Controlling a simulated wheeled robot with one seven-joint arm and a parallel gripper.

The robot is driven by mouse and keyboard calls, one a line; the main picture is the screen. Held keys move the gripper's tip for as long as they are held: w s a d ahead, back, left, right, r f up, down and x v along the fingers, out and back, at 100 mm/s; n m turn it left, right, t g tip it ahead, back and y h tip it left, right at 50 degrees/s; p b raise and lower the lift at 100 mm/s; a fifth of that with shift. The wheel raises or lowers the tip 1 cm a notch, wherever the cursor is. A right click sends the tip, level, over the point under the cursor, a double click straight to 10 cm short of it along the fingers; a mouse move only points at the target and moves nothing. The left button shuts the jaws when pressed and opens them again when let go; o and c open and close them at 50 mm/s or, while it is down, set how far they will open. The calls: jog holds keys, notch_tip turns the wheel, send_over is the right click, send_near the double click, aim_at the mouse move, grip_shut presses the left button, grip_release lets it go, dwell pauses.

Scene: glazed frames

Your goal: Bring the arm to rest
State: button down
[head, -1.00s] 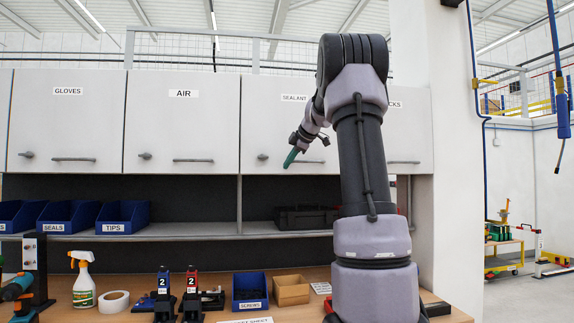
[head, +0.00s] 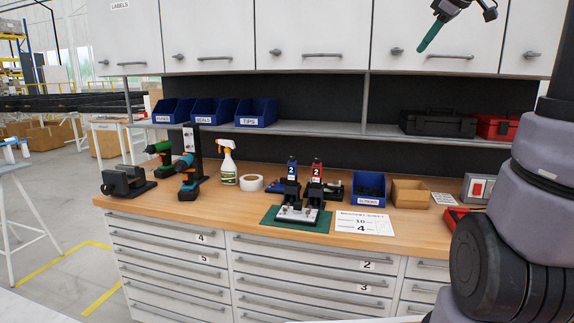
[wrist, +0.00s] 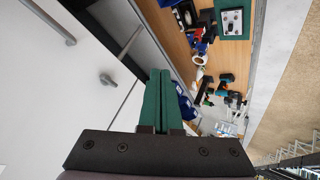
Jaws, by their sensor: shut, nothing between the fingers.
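My gripper (head: 431,35) shows at the top right of the head view, in front of the white wall cabinets and well above the workbench. Its green fingers point down and to the left. In the wrist view the green fingers of my gripper (wrist: 157,100) lie together, shut with nothing between them. Nothing touches the fingers. My arm fills the right edge of the head view, and its middle links are partly out of frame.
White cabinets (head: 305,35) with handles are close behind the gripper. Below are a shelf with blue bins (head: 256,112) and a black case (head: 437,123). The wooden bench (head: 250,205) holds drills, a spray bottle (head: 228,163), tape and a green mat (head: 268,215).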

jog(key=s+a+f+m, duration=0.6)
jog(key=s+f, duration=0.2)
jog(key=s, duration=0.3)
jog(key=s+a+f+m+g, duration=0.1)
jog(key=s+a+f+m, duration=0.6)
jog(key=s, duration=0.5)
notch_tip(320, 180, down, 2)
jog(key=shift+s+a+f+m+g, duration=0.15)
jog(key=shift+s+a+m+g, duration=0.05)
jog(key=shift+a+m+g, duration=0.1)
